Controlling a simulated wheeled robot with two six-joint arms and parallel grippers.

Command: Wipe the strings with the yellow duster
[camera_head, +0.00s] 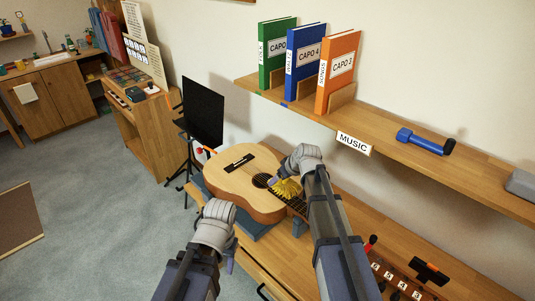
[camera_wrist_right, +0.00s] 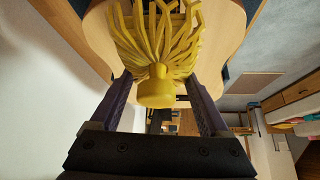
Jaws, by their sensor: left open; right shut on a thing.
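The acoustic guitar (camera_head: 238,187) lies face up on the bench, with its dark bridge (camera_head: 239,162) and sound hole showing. The yellow duster (camera_head: 287,188) has many soft strands and is over the strings near the sound hole and the start of the neck. My right gripper (camera_wrist_right: 155,88) is shut on the duster's round yellow handle (camera_wrist_right: 156,92). I cannot tell whether the strands touch the strings. My right wrist hides part of the neck. My left gripper (camera_head: 230,265) is open and empty, in front of the guitar and apart from it.
A shelf (camera_head: 380,120) above the guitar holds green (camera_head: 275,55), blue (camera_head: 305,62) and orange (camera_head: 338,70) books and a blue cylindrical tool (camera_head: 420,140). A black panel on a stand (camera_head: 203,110) is behind the guitar. A numbered rack (camera_head: 395,283) sits at the right.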

